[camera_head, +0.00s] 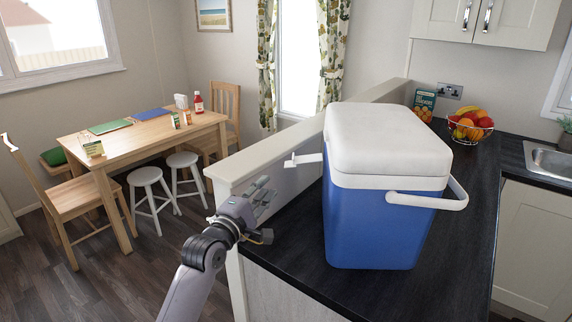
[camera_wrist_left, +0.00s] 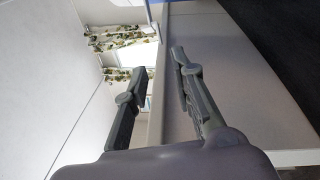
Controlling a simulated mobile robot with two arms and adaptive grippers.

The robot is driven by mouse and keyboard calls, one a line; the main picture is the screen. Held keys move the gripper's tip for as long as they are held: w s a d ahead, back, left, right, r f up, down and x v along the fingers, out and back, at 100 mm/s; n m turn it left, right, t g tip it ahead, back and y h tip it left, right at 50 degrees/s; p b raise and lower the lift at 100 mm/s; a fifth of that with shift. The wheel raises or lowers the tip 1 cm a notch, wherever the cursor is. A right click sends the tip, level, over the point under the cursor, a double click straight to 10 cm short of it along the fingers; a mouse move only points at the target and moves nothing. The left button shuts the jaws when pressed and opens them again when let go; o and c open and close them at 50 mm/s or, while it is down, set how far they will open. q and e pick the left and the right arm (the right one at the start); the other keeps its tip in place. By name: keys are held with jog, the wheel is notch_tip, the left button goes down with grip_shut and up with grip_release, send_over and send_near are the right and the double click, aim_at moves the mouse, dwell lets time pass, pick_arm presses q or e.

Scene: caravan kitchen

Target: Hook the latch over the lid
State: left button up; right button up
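A cooler box (camera_head: 378,225) with a blue body stands on the dark worktop. Its white lid (camera_head: 388,135) is down on the body. A white latch (camera_head: 303,159) sticks out to the left from the cooler's upper left side, swung out and not over the lid. My left gripper (camera_head: 264,190) is below and left of the latch, apart from it. In the left wrist view the two fingers of the left gripper (camera_wrist_left: 156,62) are spread with nothing between them. My right gripper is not in view.
A low cream partition (camera_head: 262,160) runs along the worktop's left edge, close to my left gripper. The cooler's white handle (camera_head: 455,197) hangs at its right. A fruit basket (camera_head: 469,125) and a green box (camera_head: 424,104) stand behind. The front worktop (camera_head: 440,285) is clear.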

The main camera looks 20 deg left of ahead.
aim_at(285, 166)
pick_arm(q)
jog(key=w, duration=0.4)
jog(key=w+d+p, duration=0.1)
jog(key=w, duration=0.3)
jog(key=w+d, duration=0.1)
jog(key=w, duration=0.3)
jog(key=shift+r, duration=0.35)
jog(key=shift+c, duration=0.3)
grip_shut()
